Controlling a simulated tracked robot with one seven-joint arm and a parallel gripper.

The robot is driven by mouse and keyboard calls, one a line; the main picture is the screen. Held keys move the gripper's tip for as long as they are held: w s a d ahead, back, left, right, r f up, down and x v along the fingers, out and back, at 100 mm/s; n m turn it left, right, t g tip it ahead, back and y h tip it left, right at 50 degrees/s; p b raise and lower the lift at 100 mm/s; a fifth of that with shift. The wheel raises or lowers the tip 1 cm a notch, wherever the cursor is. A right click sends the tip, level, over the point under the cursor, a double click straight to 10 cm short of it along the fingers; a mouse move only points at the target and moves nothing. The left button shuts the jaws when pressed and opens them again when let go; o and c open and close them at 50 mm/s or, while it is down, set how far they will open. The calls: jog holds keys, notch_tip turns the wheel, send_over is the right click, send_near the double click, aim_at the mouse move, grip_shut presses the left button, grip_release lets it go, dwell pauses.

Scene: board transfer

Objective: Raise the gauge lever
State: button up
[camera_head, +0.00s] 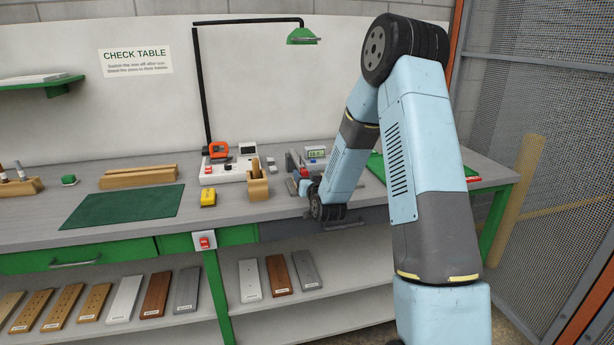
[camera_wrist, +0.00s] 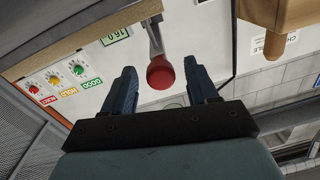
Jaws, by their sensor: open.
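The gauge lever's red ball knob (camera_wrist: 160,73) shows in the wrist view at the end of a grey metal rod (camera_wrist: 154,35). My gripper (camera_wrist: 159,68) is open, with one dark finger on each side of the knob. A gap shows between the knob and each finger, and I cannot tell the exact depth between them. In the head view the gauge (camera_head: 315,153), with a small display, stands at the back of the bench beside my wrist. My arm partly hides the gauge there.
A mesh fence (camera_head: 550,130) stands at the right.

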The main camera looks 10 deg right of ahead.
jog(key=shift+w, duration=0.6)
jog(key=shift+c, duration=0.2)
grip_shut()
